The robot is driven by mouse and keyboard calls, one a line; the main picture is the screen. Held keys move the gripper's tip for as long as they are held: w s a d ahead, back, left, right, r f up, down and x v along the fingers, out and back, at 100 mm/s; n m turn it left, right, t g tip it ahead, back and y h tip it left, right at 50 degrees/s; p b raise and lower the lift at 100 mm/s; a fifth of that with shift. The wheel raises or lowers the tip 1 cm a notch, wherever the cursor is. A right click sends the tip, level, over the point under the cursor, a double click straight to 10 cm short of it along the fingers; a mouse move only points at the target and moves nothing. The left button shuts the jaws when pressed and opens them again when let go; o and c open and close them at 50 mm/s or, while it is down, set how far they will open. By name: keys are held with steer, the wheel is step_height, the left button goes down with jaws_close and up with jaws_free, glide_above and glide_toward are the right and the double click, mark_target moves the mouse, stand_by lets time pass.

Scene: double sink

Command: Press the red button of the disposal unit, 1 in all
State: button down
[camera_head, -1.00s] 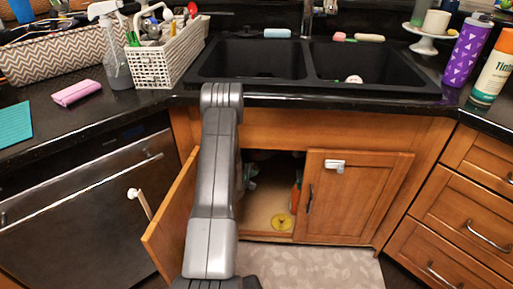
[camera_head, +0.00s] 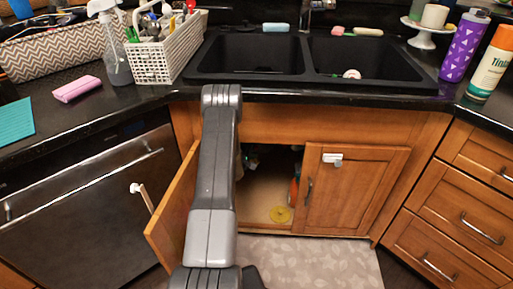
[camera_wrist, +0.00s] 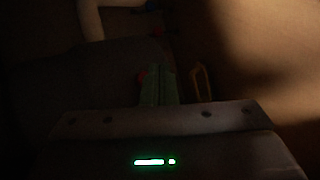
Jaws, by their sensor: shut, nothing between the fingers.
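The wrist view is very dark. My gripper (camera_wrist: 162,82) is shut and empty, its narrow fingers pointing away from the camera inside the cabinet. A large dark shape (camera_wrist: 65,85) left of the fingers may be the disposal unit. In the head view my arm reaches down in front of the open cabinet (camera_head: 268,190); my gripper, the unit and its button are not visible there.
The left cabinet door (camera_head: 172,215) stands open beside my arm; the right door (camera_head: 355,190) is shut. In the wrist view a pale pipe (camera_wrist: 88,20) is at upper left and a yellowish loop (camera_wrist: 201,82) right of the fingers.

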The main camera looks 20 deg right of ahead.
mark_target(256, 147)
steer(key=shift+w+d+b, duration=0.3)
steer(key=shift+w+d, duration=0.05)
steer(key=shift+w, duration=0.4)
steer(key=shift+w+f+b, duration=0.1)
steer(key=shift+f+b, duration=0.05)
steer(key=shift+b, duration=0.15)
stand_by(1.4)
steer(key=shift+w+d+f+b, duration=0.1)
steer(key=shift+w+d+b, duration=0.15)
steer(key=shift+b, duration=0.35)
steer(key=shift+w, duration=0.1)
